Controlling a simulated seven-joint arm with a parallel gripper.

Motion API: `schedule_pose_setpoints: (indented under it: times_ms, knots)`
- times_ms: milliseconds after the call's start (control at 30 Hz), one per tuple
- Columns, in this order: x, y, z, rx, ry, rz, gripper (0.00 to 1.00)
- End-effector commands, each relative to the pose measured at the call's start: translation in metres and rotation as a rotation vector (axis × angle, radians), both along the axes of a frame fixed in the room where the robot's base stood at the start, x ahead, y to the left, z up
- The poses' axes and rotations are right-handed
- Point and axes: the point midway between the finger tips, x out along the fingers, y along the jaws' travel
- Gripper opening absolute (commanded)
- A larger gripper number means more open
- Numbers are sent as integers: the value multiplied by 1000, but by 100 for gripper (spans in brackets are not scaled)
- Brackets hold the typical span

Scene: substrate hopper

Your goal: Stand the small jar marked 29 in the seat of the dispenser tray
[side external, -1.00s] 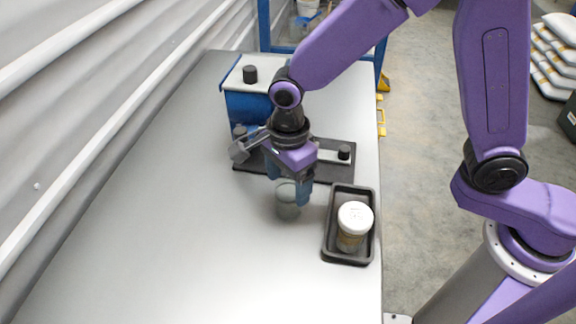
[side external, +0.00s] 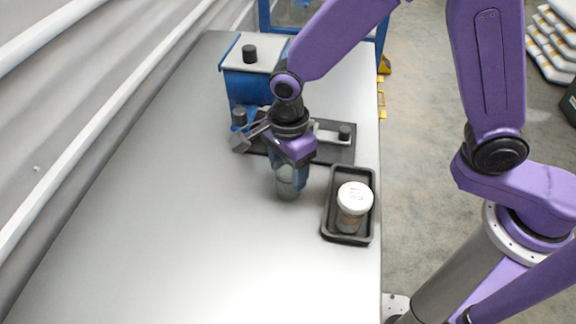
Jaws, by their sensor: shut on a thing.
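My gripper (side external: 288,180) points down at the middle of the table, shut on a small, grey, see-through jar (side external: 287,189). The fingers cover the jar's upper part, and no number on it can be read. It looks upright, at or just above the table top. The long dark dispenser tray (side external: 335,153) lies behind my gripper, at the foot of the blue hopper. My gripper and wrist hide its middle, so I cannot make out the seat.
A white-lidded jar (side external: 354,197) with unclear marks on its lid stands in a black tray (side external: 330,229) to the right of my gripper. The blue hopper (side external: 240,88) stands at the back. The front and left of the table (side external: 190,250) are clear.

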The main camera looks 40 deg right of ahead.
Motion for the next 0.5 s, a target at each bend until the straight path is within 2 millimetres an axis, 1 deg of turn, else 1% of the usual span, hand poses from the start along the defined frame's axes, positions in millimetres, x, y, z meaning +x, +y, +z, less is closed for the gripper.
schedule_pose_setpoints:
  times_ms: [167, 500]
  knots:
    - [0, 0, 5, 1, -1, 0, 38]
    - [1, 0, 29, 2, -3, 0, 38]
